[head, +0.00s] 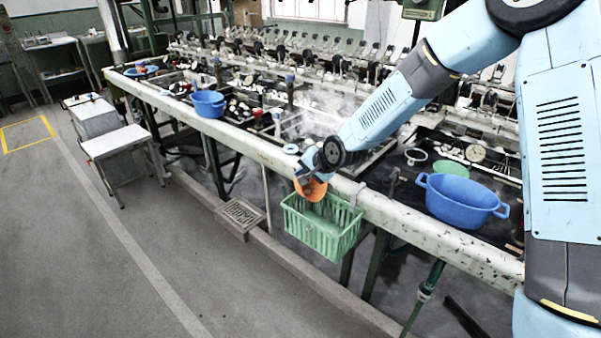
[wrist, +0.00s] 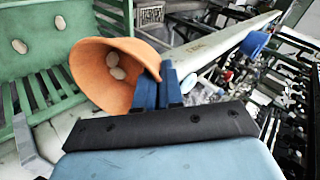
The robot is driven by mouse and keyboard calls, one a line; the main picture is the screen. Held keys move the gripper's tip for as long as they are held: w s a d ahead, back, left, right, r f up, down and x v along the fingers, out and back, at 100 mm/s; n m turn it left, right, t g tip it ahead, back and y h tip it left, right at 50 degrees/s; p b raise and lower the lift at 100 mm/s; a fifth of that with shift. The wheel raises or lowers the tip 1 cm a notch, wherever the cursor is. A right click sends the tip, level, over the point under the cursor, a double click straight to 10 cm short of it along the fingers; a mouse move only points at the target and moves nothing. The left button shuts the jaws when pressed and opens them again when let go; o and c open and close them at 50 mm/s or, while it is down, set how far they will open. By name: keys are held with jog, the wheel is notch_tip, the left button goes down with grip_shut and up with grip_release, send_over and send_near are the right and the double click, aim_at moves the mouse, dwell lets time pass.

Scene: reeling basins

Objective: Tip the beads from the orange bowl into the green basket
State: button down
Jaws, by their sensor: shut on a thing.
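The orange bowl (head: 311,188) is held by its rim in my gripper (head: 311,172), tipped steeply over the green basket (head: 318,234). In the wrist view, the bowl (wrist: 92,85) is at left of centre, with my gripper's blue fingers (wrist: 170,85) shut on its edge. Two pale oval beads (wrist: 114,67) show inside the bowl. Two more pale beads (wrist: 39,34) show against the green basket (wrist: 50,78); I cannot tell whether they rest on it or are falling. The basket hangs at the bench's front edge. Part of its inside is hidden.
A long bench (head: 262,157) with a pale front rail runs across the scene. Blue basins stand on it, one right (head: 460,197) and one left (head: 207,103). A green bowl (head: 451,168) sits behind the right one.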

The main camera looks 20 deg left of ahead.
jog(key=d+y, duration=0.1)
jog(key=s+d+t+y, duration=0.1)
jog(key=y, duration=0.1)
jog(key=d+t+y, duration=0.1)
jog(key=shift+s+d+r, duration=0.2)
jog(key=shift+s+d, duration=0.05)
jog(key=shift+d, duration=0.05)
jog(key=shift+s+d+r+m+t+y, duration=0.1)
jog(key=shift+s+d+t+y, duration=0.2)
jog(key=shift+d+y, duration=0.35)
jog(key=shift+s+d+r+m+t+y, duration=0.1)
jog(key=shift+s+d+t+y, duration=0.1)
jog(key=shift+d+t+y, duration=0.4)
jog(key=shift+s+d+r+m+t+y, duration=0.1)
jog(key=shift+s+d+y, duration=0.25)
jog(key=shift+y, duration=0.5)
jog(key=shift+w, duration=0.1)
